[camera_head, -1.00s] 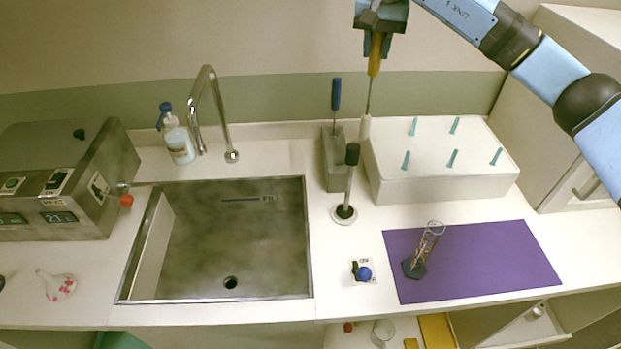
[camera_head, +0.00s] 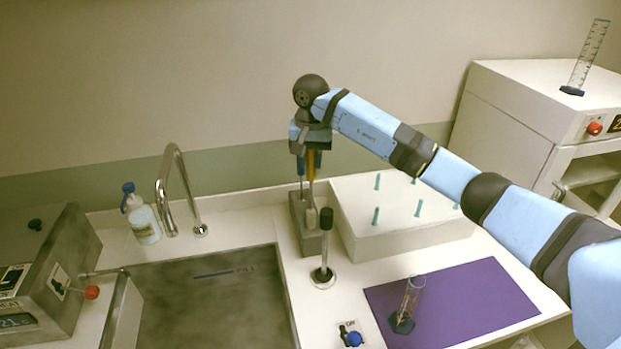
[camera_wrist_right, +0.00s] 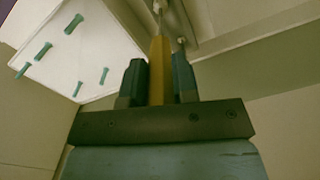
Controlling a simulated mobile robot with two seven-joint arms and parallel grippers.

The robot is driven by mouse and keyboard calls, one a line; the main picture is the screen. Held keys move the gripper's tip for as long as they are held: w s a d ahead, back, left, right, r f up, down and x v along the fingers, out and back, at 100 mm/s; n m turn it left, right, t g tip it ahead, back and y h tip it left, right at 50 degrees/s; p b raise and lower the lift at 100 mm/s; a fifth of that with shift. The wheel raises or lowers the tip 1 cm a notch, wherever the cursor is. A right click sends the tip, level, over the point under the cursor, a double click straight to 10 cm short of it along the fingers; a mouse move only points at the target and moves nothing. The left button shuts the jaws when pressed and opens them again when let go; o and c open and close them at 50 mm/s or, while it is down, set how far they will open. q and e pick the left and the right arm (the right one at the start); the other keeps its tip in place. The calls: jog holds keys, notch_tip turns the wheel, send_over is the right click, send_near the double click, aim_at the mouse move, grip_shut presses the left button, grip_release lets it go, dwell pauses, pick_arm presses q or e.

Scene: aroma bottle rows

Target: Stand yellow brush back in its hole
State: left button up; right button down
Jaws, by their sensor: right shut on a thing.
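My right gripper (camera_head: 312,148) is shut on the handle of the yellow brush (camera_head: 311,165). It holds the brush roughly upright, bristles down, at the grey brush block (camera_head: 313,242). The pale bristle head shows against the block's upper part; I cannot tell whether its tip is in a hole. The blue brush (camera_head: 301,168) stands in the block just left of the yellow one. In the right wrist view the yellow handle (camera_wrist_right: 160,72) sits between the two fingers. My left gripper is not in view.
A dark-topped rod (camera_head: 325,245) on a round base stands in front of the block. A white box with teal pegs (camera_head: 390,240) is close on the right. The tap (camera_head: 172,190) and sink are left. A cylinder (camera_head: 408,300) stands on the purple mat (camera_head: 470,300).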

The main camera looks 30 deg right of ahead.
aim_at(311, 181)
notch_tip(311, 181, down, 3)
jog(key=shift+r, duration=0.15)
notch_tip(311, 181, down, 3)
jog(key=shift+f+p, duration=0.1)
jog(key=shift+p, duration=0.45)
jog(key=shift+f, duration=0.3)
jog(key=shift+f, duration=0.15)
jog(key=c, duration=0.9)
grip_release()
